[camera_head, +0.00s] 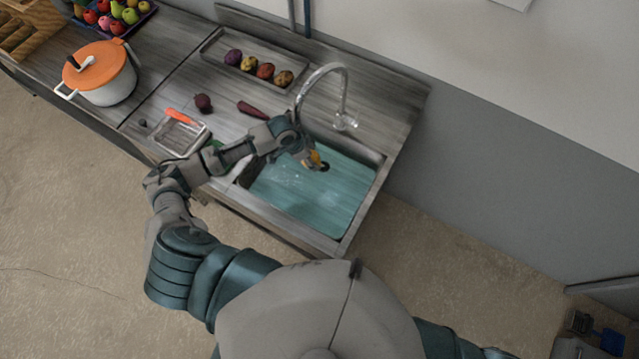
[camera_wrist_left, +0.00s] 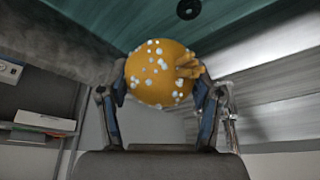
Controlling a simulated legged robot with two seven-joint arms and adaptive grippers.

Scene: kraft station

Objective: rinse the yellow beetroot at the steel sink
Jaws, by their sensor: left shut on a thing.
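My left gripper (camera_head: 308,162) is shut on the yellow beetroot (camera_head: 316,157) and holds it over the steel sink (camera_head: 362,222), beneath the curved tap (camera_head: 345,92). In the left wrist view the beetroot (camera_wrist_left: 158,76) is round and orange-yellow, with white spots like drops or bubbles on its skin. The two fingers of the left gripper (camera_wrist_left: 160,95) press it from both sides. The basin looks teal, and its dark drain (camera_wrist_left: 188,9) shows in the wrist view. I cannot tell whether water runs from the tap. My right gripper is out of view.
A long tray (camera_head: 213,48) with several dark and reddish vegetables lies at the back. A dark round vegetable (camera_head: 203,103), a long purple one (camera_head: 252,110) and a small clear tray (camera_head: 180,139) lie left of the sink. A white pot with orange lid (camera_head: 103,75) stands farther left.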

